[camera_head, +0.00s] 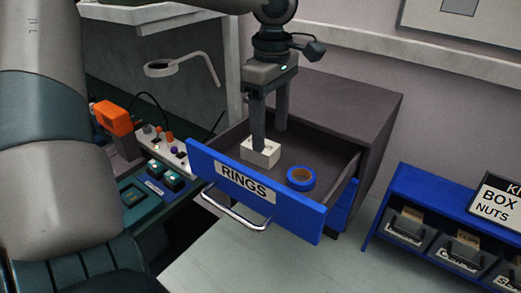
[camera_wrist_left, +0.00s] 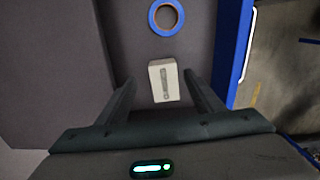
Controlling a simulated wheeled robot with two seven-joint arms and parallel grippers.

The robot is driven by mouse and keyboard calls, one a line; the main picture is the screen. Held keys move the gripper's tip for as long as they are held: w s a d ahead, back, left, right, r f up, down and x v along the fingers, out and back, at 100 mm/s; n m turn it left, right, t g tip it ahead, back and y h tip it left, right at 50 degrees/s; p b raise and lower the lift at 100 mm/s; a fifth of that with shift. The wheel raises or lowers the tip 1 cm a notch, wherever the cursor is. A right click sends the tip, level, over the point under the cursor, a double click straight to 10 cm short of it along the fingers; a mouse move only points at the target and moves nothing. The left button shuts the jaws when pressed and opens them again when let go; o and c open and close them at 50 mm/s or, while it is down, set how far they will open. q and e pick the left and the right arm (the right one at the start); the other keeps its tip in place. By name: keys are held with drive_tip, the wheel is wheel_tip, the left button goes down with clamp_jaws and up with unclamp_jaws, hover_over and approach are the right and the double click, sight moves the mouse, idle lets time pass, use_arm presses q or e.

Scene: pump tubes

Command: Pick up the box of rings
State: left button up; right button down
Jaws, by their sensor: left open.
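The box of rings (camera_head: 262,153) is a small white box with dark print on top. It lies in the open drawer (camera_head: 230,176), whose blue front is labelled RINGS. My left gripper (camera_head: 268,140) points down into the drawer over the box, its jaws apart. In the left wrist view the box (camera_wrist_left: 164,80) lies between and a little ahead of the two open fingers (camera_wrist_left: 158,90), with gaps on both sides. One finger covers part of the box in the head view. My right gripper is not identifiable in either view.
A roll of blue tape (camera_head: 301,179) lies in the drawer to the right of the box, also in the wrist view (camera_wrist_left: 166,17). A blue rack of labelled bins (camera_head: 408,209) stands at right. Devices and an orange tool (camera_head: 113,118) are at left.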

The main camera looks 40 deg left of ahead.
sight(269, 148)
use_arm(q)
drive_tip(key=shift+f, duration=0.1)
drive_tip(key=shift+s+d+f+p, duration=0.2)
drive_tip(key=shift+f+p, duration=0.35)
drive_tip(key=shift+p, duration=0.2)
wheel_tip(269, 148, down, 3)
drive_tip(key=shift+s+r+p, duration=0.1)
drive_tip(key=shift+p, duration=0.6)
drive_tip(key=shift+f, duration=0.55)
drive_tip(key=c, duration=1.1)
